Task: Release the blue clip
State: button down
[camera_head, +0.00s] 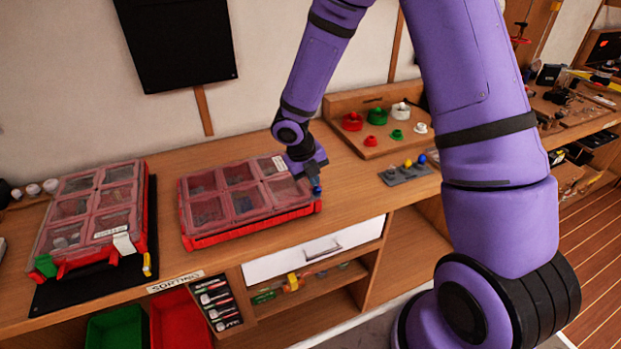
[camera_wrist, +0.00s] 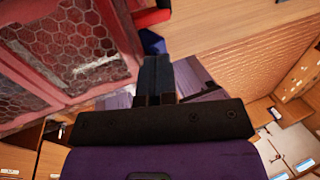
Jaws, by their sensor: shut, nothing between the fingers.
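The blue clip (camera_head: 317,190) is at the right end of the red organizer case (camera_head: 252,224) with clear-lidded compartments. In the wrist view the blue clip (camera_wrist: 152,42) shows just beyond my fingertips, beside the case's red edge. My gripper (camera_head: 313,180) is over the right edge of the case, right by the clip. In the wrist view the gripper's dark fingers (camera_wrist: 157,72) are together with nothing between them. Whether they touch the clip I cannot tell. Part of the clip is hidden behind the fingers.
A second red case (camera_head: 93,215) stands at left on a black mat, with a green clip (camera_head: 45,265) and a white clip (camera_head: 123,243). A wooden board (camera_head: 376,128) with coloured knobs and a grey block (camera_head: 404,173) with coloured knobs stand to the right.

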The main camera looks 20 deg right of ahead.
jog(key=shift+d, duration=0.35)
jog(key=shift+d+f, duration=0.1)
jog(key=shift+d, duration=0.4)
jog(key=shift+d+f, duration=0.25)
jog(key=shift+d, duration=0.65)
jog(key=shift+r, duration=0.2)
jog(key=shift+r, duration=0.6)
jog(key=shift+a, duration=0.1)
